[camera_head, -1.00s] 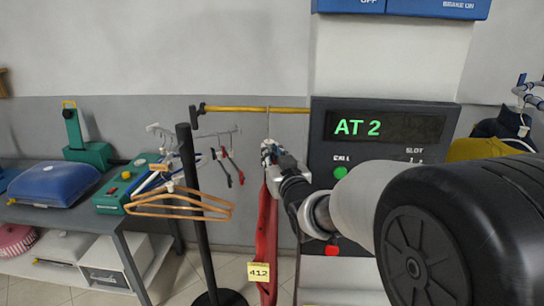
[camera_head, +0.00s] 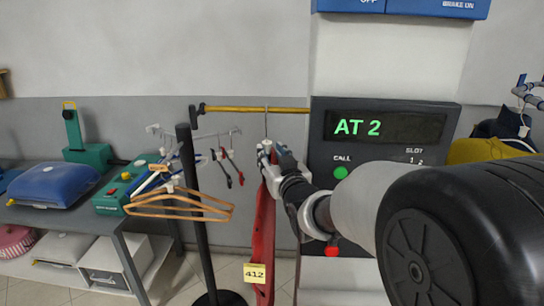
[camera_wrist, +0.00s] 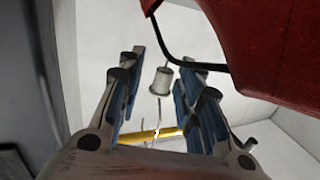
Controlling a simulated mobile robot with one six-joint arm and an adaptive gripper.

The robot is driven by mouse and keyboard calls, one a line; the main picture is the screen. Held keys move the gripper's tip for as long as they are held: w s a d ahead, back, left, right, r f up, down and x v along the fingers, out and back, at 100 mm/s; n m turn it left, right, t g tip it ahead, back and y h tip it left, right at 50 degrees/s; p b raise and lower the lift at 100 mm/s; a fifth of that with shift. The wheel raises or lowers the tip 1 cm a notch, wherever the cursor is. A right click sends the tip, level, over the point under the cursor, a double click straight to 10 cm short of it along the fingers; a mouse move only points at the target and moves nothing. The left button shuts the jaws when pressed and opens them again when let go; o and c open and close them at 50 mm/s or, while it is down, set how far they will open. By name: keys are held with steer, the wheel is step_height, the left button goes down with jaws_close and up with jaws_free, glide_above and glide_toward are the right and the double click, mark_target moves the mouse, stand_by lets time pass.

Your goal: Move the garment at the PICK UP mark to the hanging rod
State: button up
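The red garment (camera_head: 263,235) hangs upright below the yellow hanging rod (camera_head: 240,109), its hanger wire reaching up to the rod near the right end. A yellow tag reading 412 (camera_head: 255,273) is on it. My gripper (camera_head: 272,152) is at the hanger's neck, just under the rod. In the wrist view, the gripper's blue-padded fingers (camera_wrist: 160,95) stand apart, with the white hanger collar (camera_wrist: 161,84) between them and a gap on the left. The red cloth (camera_wrist: 275,45) is at upper right and the rod (camera_wrist: 150,136) is beyond the fingertips. The PICK UP mark is not seen.
A dark display panel (camera_head: 385,128) reading AT 2 stands close right of the rod, behind my arm. A dark post (camera_head: 196,210) stands left of the garment. Orange hangers (camera_head: 180,208) and clip hangers (camera_head: 225,165) hang nearby. A table (camera_head: 60,215) is at left.

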steer(key=shift+o, duration=0.3)
steer(key=shift+f, duration=0.1)
steer(key=v, duration=1.2)
